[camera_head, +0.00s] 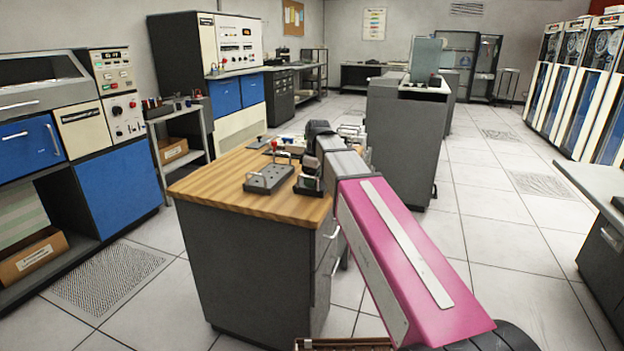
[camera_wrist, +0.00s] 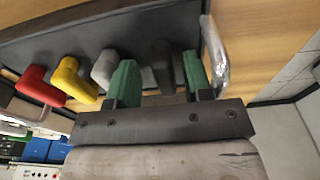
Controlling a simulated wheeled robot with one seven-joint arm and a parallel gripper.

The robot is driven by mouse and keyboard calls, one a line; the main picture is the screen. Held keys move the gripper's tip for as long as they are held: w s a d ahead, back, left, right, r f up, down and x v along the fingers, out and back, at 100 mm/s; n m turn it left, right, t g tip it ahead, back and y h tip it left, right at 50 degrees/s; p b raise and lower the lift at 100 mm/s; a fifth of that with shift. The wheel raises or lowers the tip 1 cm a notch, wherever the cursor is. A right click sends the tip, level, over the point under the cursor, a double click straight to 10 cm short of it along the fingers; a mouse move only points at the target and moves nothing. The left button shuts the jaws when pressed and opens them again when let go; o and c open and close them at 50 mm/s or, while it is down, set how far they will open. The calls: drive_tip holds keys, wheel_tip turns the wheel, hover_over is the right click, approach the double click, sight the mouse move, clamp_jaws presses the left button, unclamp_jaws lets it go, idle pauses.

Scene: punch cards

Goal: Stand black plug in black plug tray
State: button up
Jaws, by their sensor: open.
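A black plug (camera_wrist: 162,66) shows in the wrist view at the dark tray (camera_wrist: 120,28), at the right end of a row with a grey plug (camera_wrist: 104,68), a yellow plug (camera_wrist: 72,80) and a red plug (camera_wrist: 42,87). My gripper (camera_wrist: 160,74) is open, its green fingers on either side of the black plug. I cannot tell whether they touch it. The black plug cannot be made out there.
A dark grey tray (camera_head: 268,181) with a metal handle stands left of my gripper on the wooden cabinet top (camera_head: 215,187). Small items crowd the far side of that top. Its front left is clear. A grey cabinet (camera_head: 402,140) stands behind my arm.

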drive_tip(key=r, duration=0.7)
drive_tip(key=d+r, duration=0.1)
drive_tip(key=r, duration=0.2)
drive_tip(key=shift+s+r, duration=0.15)
drive_tip(key=shift+d+r, duration=0.1)
drive_tip(key=shift+r, duration=0.15)
drive_tip(key=shift+s, duration=0.1)
